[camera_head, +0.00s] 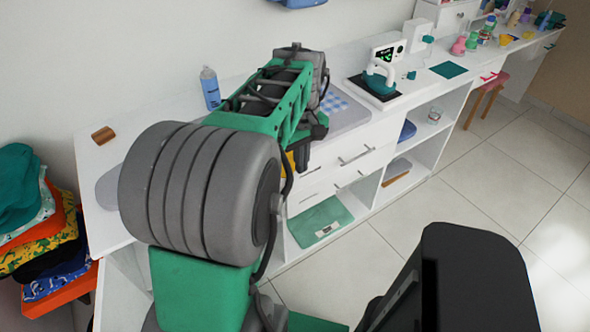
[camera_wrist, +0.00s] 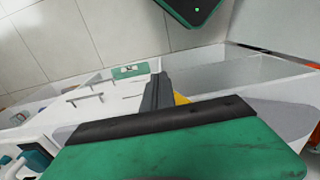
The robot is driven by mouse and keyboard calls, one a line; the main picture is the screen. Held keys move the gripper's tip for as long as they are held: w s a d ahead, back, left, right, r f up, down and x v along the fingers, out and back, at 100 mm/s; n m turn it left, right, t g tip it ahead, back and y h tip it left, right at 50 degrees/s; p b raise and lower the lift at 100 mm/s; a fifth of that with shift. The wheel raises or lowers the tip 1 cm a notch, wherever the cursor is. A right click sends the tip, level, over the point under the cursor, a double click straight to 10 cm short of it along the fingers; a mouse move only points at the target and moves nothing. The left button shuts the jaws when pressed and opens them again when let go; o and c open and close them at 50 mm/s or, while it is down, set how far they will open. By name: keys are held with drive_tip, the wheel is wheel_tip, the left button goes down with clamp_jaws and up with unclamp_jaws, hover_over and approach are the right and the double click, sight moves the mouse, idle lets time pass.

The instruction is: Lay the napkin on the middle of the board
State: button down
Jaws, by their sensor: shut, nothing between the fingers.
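A blue-and-white checked napkin (camera_head: 333,104) lies in the head view, partly hidden by my arm. It lies on a pale grey surface (camera_head: 352,117) that looks like the right end of the board. A similar rounded grey end (camera_head: 107,188) shows left of my arm; the middle between them is hidden. My gripper (camera_wrist: 156,92) shows in the wrist view, its dark fingers together and empty. Pale grey surface (camera_wrist: 285,117) shows beside the green hand there. The napkin is not clear in the wrist view. In the head view my arm hides most of the gripper.
A blue bottle (camera_head: 210,88) and a brown block (camera_head: 103,135) stand on the white counter. Folded clothes (camera_head: 45,235) are stacked at the left. Shelves and drawers (camera_head: 345,160) lie below the counter.

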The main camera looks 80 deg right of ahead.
sight(290, 156)
wheel_tip(290, 156, down, 10)
drive_tip(key=w+d, duration=0.2)
drive_tip(key=shift+w+d+p, duration=0.25)
drive_tip(key=shift+d+p, duration=0.15)
drive_tip(key=shift+p, duration=0.05)
drive_tip(key=w+d, duration=0.4)
drive_tip(key=shift+w, duration=0.3)
drive_tip(key=shift+s, duration=0.1)
